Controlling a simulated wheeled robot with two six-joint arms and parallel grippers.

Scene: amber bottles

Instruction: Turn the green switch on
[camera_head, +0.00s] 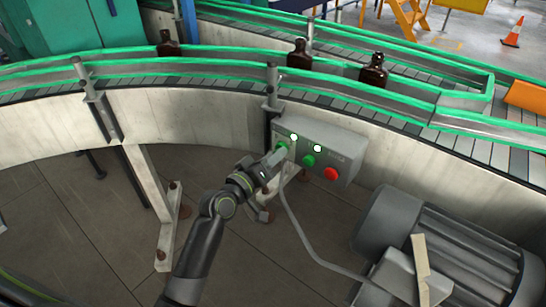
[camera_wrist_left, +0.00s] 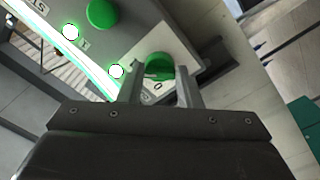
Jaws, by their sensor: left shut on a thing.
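A grey control box (camera_head: 345,138) is mounted on the conveyor's side wall. The green switch (camera_wrist_left: 159,66) is at the left end of the box, and my left gripper (camera_head: 279,153) is at it. In the left wrist view my left gripper (camera_wrist_left: 160,80) has its two fingers on either side of the green switch, shut on it. In the head view the fingers hide part of the switch. A round green button (camera_head: 308,160) and a red button (camera_head: 331,174) sit to its right. Two white lamps (camera_head: 317,148) are lit on the box. My right gripper is not in view.
The curved conveyor (camera_head: 200,82) with green rails runs behind the box and carries amber bottles (camera_head: 299,54). A large grey motor (camera_head: 440,245) stands at the lower right. A grey cable (camera_head: 300,225) hangs below the box. The floor at the left is open.

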